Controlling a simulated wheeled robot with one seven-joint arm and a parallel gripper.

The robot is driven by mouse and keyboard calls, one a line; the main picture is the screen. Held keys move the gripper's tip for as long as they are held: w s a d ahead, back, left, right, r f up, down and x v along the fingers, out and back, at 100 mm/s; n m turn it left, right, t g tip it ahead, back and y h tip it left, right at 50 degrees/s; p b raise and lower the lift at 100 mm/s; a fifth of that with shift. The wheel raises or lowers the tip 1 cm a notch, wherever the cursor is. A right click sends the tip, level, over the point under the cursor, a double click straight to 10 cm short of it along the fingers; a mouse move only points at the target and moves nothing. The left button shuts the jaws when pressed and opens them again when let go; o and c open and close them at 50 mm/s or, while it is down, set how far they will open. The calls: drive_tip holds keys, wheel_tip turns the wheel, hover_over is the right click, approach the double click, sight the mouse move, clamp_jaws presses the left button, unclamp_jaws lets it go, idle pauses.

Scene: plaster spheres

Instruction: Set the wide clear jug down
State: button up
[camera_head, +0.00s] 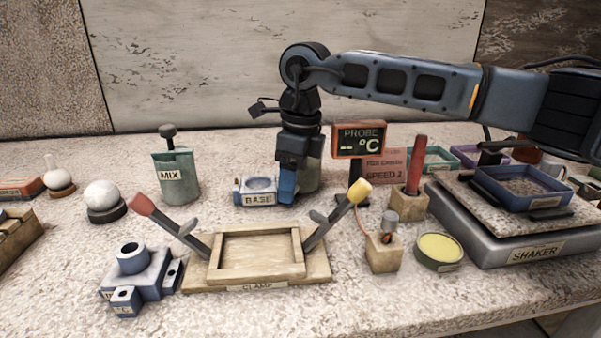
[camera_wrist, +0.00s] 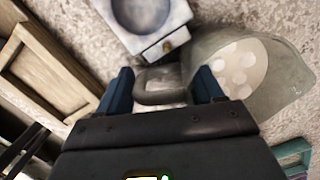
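The wide clear jug (camera_head: 312,175) is a greyish see-through vessel, partly hidden behind my gripper in the head view. It looks upright there, close to the tabletop; I cannot tell whether its base touches. In the wrist view the jug (camera_wrist: 285,85) is at the right, with a pale, spotted round area showing inside it. My gripper (camera_head: 287,198) points down beside the jug. In the wrist view its two blue fingers (camera_wrist: 163,90) stand on either side of the jug's handle (camera_wrist: 160,80), which fills the space between them.
The blue-and-white BASE block (camera_head: 258,192) stands just left of my gripper. The wooden CLAMP frame (camera_head: 215,270) with raised levers is in front. The PROBE display (camera_head: 359,139) and the SHAKER (camera_head: 530,248) are to the right. The green MIX container (camera_head: 176,178) stands left, with bare table between it and BASE.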

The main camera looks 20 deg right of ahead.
clamp_jaws()
idle(0.4)
drive_tip(key=shift+r, duration=0.1)
wheel_tip(320, 180, up, 10)
drive_tip(key=shift+f+p, duration=0.1)
drive_tip(key=shift+p, duration=0.35)
